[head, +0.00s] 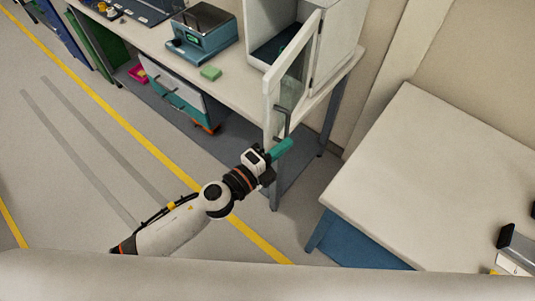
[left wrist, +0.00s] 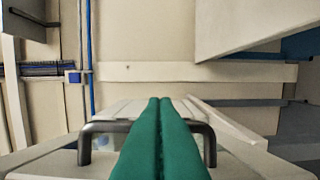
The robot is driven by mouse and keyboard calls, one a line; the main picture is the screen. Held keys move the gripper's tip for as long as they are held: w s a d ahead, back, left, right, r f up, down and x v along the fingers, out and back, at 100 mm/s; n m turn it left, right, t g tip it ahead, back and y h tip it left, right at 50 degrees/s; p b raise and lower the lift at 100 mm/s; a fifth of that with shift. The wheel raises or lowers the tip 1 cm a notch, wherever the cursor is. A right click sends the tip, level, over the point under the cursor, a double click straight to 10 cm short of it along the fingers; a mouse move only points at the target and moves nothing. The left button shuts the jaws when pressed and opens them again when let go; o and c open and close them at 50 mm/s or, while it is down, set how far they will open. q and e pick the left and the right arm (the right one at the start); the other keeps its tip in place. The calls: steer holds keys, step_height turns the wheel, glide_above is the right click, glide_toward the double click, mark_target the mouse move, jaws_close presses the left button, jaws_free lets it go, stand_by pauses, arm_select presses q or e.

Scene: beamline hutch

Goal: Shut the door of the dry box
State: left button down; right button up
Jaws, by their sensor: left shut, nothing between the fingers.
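The dry box (head: 338,52) is a white cabinet on the bench at the top of the head view. Its door (head: 269,104), white-framed with a clear pane, stands open toward me, past the bench's front edge. A dark bar handle (head: 284,122) is on the door; it also shows in the left wrist view (left wrist: 101,127). My left gripper (head: 287,144) has teal fingers, shut and empty, close to the lower end of the handle. In the left wrist view the fingers (left wrist: 160,103) cross in front of the handle; I cannot tell if they touch it. My right gripper is not in view.
The bench (head: 232,78) carries a blue-grey instrument (head: 203,32) and a green block (head: 211,73). A pale table (head: 425,180) stands at the right, with a partly seen device (head: 515,249) at its edge. Open floor with a yellow line (head: 118,122) lies left.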

mark_target(267, 143)
arm_select(q)
steer(key=a, duration=0.2)
steer(key=w+a, duration=0.1)
steer(key=shift+w+a+f, duration=0.1)
steer(key=shift+a+f, duration=0.05)
steer(key=shift+a, duration=0.2)
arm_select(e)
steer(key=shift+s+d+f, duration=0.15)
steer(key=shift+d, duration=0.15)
